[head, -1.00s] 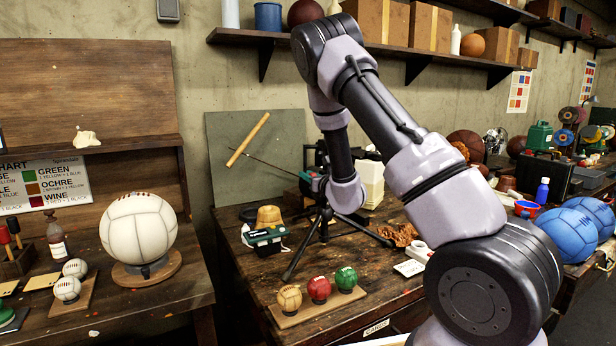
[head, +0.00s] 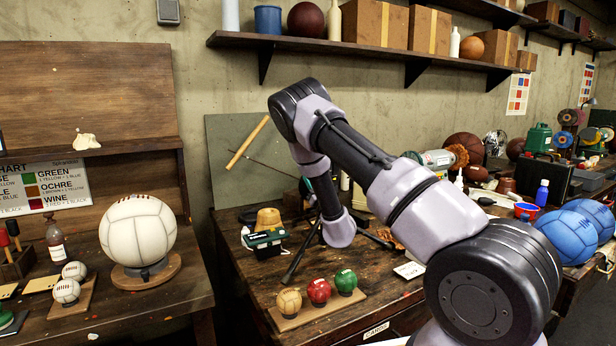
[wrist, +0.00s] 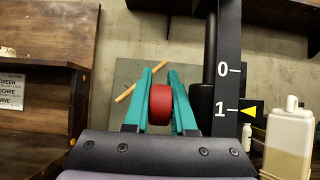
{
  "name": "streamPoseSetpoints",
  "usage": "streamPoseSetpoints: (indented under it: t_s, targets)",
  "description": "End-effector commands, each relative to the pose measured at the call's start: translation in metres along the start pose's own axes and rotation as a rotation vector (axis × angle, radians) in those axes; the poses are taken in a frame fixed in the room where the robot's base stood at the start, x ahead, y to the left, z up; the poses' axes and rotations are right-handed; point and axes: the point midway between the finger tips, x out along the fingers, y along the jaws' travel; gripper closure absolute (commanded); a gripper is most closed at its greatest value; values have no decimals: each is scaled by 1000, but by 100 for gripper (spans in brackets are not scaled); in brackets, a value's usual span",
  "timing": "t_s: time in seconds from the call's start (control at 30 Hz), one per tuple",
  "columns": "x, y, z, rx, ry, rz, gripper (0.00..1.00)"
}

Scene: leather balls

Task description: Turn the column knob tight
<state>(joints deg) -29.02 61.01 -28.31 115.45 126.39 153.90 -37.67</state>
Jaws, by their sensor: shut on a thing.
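My gripper (wrist: 160,92) has teal fingers on either side of a red knob (wrist: 160,106) in the wrist view, and it is shut on it. Just right of the knob stands a black column (wrist: 229,50) with white marks 0 and 1. A yellow pointer (wrist: 248,112) is level with the mark 1. In the head view my arm hides the knob, the gripper and most of the column. Dark stand legs (head: 300,255) show beside my arm on the bench.
A board with three small balls, including a red ball (head: 319,291), lies at the bench (head: 250,300) front. A black and green box (head: 265,241) is left of the legs. A bottle (wrist: 288,140) stands right of the column. A shelf (head: 370,48) runs above.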

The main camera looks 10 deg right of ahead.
Motion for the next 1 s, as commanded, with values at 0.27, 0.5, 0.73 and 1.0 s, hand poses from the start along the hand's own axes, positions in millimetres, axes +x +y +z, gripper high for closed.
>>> streamPoseSetpoints:
  t_s: [0.27,0.5,0.73,1.0]
  targets:
    - [-2,3,2,-1,-151,5,100]
    - [-3,1,6,0,-214,1,100]
    - [-3,0,6,0,-226,0,100]
    - [-3,0,6,1,-224,-1,65]
